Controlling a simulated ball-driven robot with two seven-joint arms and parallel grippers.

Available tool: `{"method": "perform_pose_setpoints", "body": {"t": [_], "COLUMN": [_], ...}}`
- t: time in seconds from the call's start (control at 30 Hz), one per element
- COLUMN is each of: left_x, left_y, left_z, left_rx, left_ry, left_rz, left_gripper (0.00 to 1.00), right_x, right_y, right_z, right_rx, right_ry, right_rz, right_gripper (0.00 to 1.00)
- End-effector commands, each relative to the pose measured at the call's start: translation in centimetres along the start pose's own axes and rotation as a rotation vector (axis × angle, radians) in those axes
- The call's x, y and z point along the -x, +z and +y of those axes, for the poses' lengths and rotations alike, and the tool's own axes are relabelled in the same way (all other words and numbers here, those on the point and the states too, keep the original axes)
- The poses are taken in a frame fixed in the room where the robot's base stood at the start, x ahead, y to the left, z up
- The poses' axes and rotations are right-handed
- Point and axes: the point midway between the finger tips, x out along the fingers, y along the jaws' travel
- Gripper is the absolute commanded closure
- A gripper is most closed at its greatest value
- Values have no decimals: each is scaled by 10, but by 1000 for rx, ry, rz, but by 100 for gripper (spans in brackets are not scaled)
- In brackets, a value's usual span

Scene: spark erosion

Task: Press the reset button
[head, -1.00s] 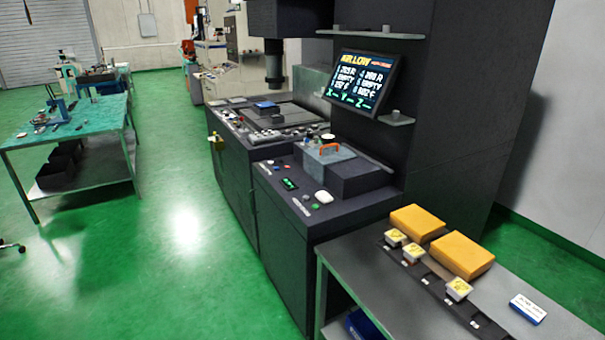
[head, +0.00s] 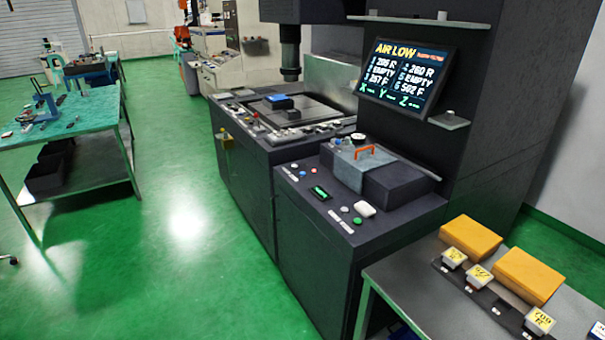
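The dark machine (head: 290,230) stands in the middle of the head view. Its front control panel carries small buttons: a blue one (head: 302,174), a red one (head: 314,170) and a green one (head: 357,221). Their labels are too small to read, so I cannot tell which is the reset button. A small lit green display (head: 320,192) sits between them. The tilted screen (head: 408,75) above reads "AIR LOW" with several numbered lines, some marked "EMPTY". Neither of my grippers is in view.
A side table (head: 425,290) with yellow blocks (head: 530,275) and small labelled pieces stands at the lower right. A grey lidded box with an orange handle (head: 364,153) sits behind the panel. A green-topped bench (head: 75,130) stands left. The green floor (head: 190,260) between is clear.

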Motion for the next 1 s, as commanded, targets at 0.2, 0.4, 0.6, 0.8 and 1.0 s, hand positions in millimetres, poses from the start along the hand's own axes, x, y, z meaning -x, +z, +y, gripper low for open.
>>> {"method": "perform_pose_setpoints", "body": {"t": [0.2,0.4,0.6,0.8,1.0], "left_x": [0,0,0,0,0], "left_y": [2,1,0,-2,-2], "left_z": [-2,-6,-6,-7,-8], "left_rx": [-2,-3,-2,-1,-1], "left_ry": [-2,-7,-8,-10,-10], "left_rz": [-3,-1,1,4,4], "left_gripper": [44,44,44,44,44], "right_x": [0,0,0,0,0], "right_y": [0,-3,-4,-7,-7], "right_z": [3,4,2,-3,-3], "right_rx": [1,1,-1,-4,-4], "right_ry": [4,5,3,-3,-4], "right_rz": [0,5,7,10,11], "right_gripper": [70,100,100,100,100]}}
